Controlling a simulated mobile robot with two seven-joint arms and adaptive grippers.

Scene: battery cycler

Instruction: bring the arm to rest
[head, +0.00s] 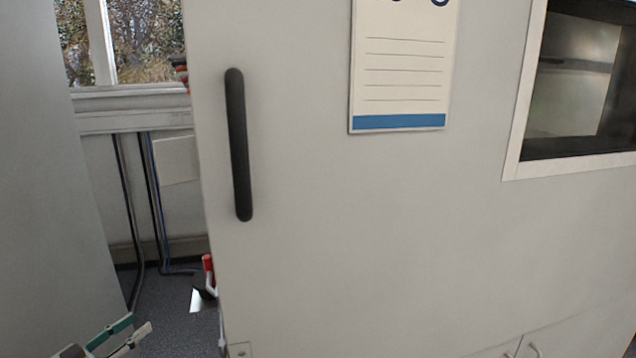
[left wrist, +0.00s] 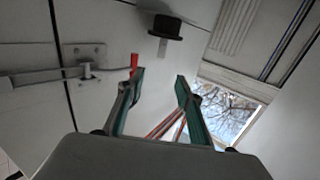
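My left gripper (head: 128,336) shows at the bottom left of the head view, low in front of the grey cabinet door. In the left wrist view the left gripper (left wrist: 158,88) has its two green-padded fingers apart, with nothing between them. My right gripper is in neither view.
A large light grey cabinet door (head: 330,240) with a black vertical handle (head: 238,145) fills the head view. It bears a paper sheet (head: 400,75) and a window (head: 580,80). A grey panel (head: 45,200) stands at left. A gap with floor (head: 175,325) and cables (head: 150,195) lies between.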

